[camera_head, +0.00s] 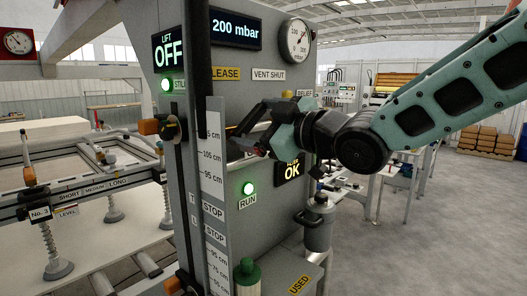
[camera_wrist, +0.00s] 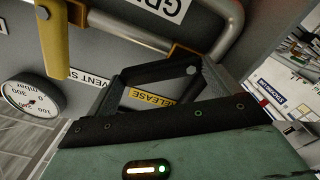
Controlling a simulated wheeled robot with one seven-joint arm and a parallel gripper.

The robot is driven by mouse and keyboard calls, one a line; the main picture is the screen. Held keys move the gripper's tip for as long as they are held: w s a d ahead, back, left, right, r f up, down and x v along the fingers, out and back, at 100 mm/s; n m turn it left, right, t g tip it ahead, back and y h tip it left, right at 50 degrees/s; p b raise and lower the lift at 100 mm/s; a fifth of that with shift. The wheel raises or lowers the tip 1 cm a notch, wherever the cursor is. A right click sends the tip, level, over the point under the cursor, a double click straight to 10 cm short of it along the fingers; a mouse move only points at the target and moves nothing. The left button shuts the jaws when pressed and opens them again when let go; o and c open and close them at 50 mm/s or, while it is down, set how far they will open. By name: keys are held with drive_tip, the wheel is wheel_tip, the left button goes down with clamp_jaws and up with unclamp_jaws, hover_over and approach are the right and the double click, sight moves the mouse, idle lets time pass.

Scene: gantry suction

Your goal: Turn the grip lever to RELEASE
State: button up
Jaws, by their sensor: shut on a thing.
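My gripper (camera_head: 262,138) reaches in from the right at the front of the grey control panel (camera_head: 222,150). It is shut on the grip lever, which is largely hidden by the fingers in both views. In the wrist view my dark fingers (camera_wrist: 165,82) close in front of the panel, close to the yellow RELEASE label (camera_wrist: 152,97). A bent metal bar (camera_wrist: 130,33) passes just beyond them, below an upside-down label starting GR (camera_wrist: 160,8). In the head view the RELEASE label (camera_head: 226,73) is partly covered by a dark post.
A VENT SHUT label (camera_head: 268,74) and a pressure gauge (camera_head: 297,40) sit above my gripper. A yellow handle (camera_wrist: 55,40) stands out nearby. The display reads 200 mbar (camera_head: 235,29); LIFT reads OFF (camera_head: 168,50). A suction-cup frame (camera_head: 85,185) is at left.

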sight(247, 118)
drive_tip(key=n+b, duration=0.3)
drive_tip(key=b, duration=0.1)
drive_tip(key=s+a+n+b, duration=0.1)
drive_tip(key=n+b, duration=0.1)
drive_tip(key=b, duration=0.1)
drive_tip(key=shift+s+r+n, duration=0.1)
drive_tip(key=shift+r+n, duration=0.15)
drive_tip(key=shift+n, duration=0.05)
drive_tip(key=n+b, duration=0.3)
drive_tip(key=s+n+b, duration=0.1)
drive_tip(key=n, duration=0.1)
drive_tip(key=shift+s+a+r+b, duration=0.1)
drive_tip(key=shift+a+r+b, duration=0.25)
drive_tip(key=shift+a+b, duration=0.05)
drive_tip(key=o, duration=1.1)
drive_tip(key=shift+o, duration=0.2)
drive_tip(key=p+v, duration=0.7)
drive_tip(key=v, duration=0.8)
drive_tip(key=shift+r+n, duration=0.3)
